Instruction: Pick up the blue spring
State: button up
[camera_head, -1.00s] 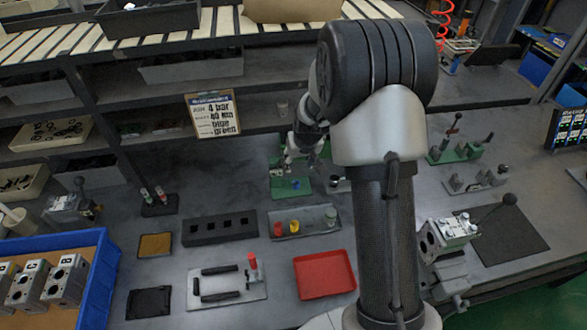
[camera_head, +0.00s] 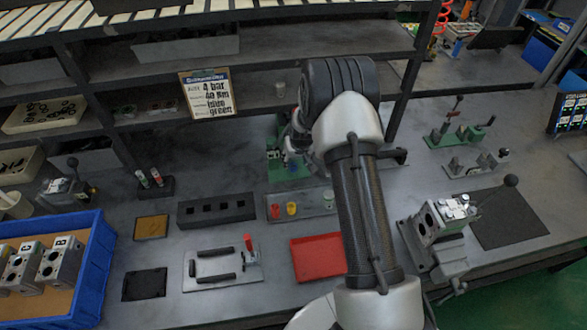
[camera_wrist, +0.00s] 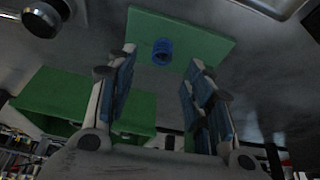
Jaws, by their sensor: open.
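The blue spring (camera_wrist: 162,52) stands on a flat green plate (camera_wrist: 200,40) in the wrist view, between and just beyond my fingertips. My gripper (camera_wrist: 162,62) is open, with one finger to each side of the spring and nothing held. In the head view my gripper (camera_head: 294,146) is low over the green fixture (camera_head: 288,171) at the back of the bench, partly behind my arm. I cannot make out the spring for certain there.
A taller green block (camera_wrist: 85,100) stands left in the wrist view. In the head view, a grey tray with coloured cups (camera_head: 312,202), a black block with holes (camera_head: 216,209) and a red tray (camera_head: 318,257) lie in front. The shelf (camera_head: 160,75) rises behind.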

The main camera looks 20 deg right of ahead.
aim_at(293, 165)
jog(key=b+x, duration=0.1)
jog(key=x, duration=0.4)
jog(key=shift+s+a+f, duration=0.1)
jog(key=shift+c, duration=0.3)
jog(key=c, duration=0.9)
